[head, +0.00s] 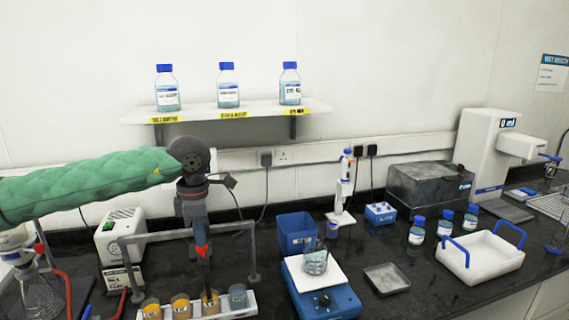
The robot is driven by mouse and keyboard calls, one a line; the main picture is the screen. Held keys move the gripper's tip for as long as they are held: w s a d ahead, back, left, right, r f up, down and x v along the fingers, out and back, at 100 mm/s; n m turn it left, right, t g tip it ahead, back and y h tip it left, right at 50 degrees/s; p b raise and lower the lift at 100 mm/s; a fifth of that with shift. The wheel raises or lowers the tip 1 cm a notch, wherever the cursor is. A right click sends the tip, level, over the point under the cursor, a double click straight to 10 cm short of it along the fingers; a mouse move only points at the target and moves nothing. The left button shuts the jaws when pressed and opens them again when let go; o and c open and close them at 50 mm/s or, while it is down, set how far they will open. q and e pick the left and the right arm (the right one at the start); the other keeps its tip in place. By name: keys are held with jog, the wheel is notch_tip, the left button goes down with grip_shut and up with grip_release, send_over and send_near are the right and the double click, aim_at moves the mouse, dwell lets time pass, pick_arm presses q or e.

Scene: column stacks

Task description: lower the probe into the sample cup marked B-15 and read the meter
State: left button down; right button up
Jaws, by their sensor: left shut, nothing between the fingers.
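My left gripper (202,248) points down from the green-sleeved arm, at the grey bar frame (138,238). It is shut with nothing in its fingers. A thin dark piece runs below it to the third cup from the left (210,307); I cannot tell whether this is the probe, or whether it enters the cup. The cup stands in a white rack (222,315) with two other orange-filled cups (152,310) (181,307) and a grey-blue one (238,297). Cup labels are too small to read, so B-15 cannot be picked out. No meter reading is legible. My right gripper is not in view.
A blue stirrer (332,301) with a glass beaker (315,263) stands right of the rack. A white box device (112,240) stands behind left. A blue bin (296,236), a small grey tray (387,279) and a white tray with blue handles (480,258) are further right.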

pick_arm(q)
notch_tip(320, 180, up, 7)
jog(key=shift+p, duration=0.35)
dwell(0.7)
